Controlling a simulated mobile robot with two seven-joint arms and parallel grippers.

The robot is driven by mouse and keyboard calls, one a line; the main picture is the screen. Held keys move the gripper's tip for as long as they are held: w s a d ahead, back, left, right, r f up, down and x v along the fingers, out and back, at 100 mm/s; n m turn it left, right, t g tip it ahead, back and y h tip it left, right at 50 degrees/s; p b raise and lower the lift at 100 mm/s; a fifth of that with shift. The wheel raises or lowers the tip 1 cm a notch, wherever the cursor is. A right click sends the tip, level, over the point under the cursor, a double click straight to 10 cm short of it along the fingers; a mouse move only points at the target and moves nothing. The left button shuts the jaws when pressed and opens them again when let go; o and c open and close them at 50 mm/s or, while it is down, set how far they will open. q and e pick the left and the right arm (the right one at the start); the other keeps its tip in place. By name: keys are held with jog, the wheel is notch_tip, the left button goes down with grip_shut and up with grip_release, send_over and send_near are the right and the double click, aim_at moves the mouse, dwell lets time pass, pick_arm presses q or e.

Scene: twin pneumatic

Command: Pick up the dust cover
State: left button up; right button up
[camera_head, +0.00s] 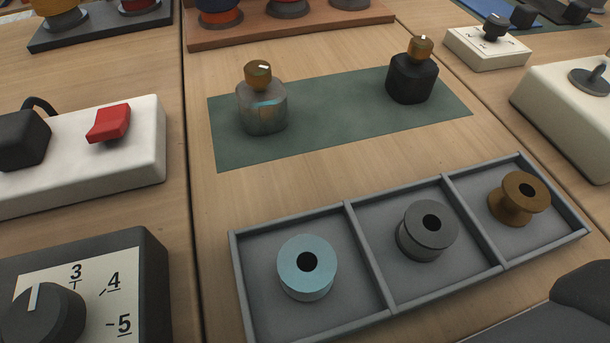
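No thing in view is clearly marked as the dust cover, and I cannot tell which one it is. A grey tray (349,225) with three compartments lies at the front right. A light blue flanged ring (291,281) sits in its left compartment, a dark grey one (413,241) in the middle and a brown one (508,211) in the right. Each has a dark central hole. Behind, a grey fitting with a brass top (262,112) and a black fitting with a brass top (411,82) stand upright on a green mat (335,110). Neither gripper is in view.
A white box with a red switch (109,122) and a dial box (150,300) stand at the left. White control boxes (488,47) (560,105) stand at the right. A dark rounded shape is cut off at bottom right. Wood between mat and tray is clear.

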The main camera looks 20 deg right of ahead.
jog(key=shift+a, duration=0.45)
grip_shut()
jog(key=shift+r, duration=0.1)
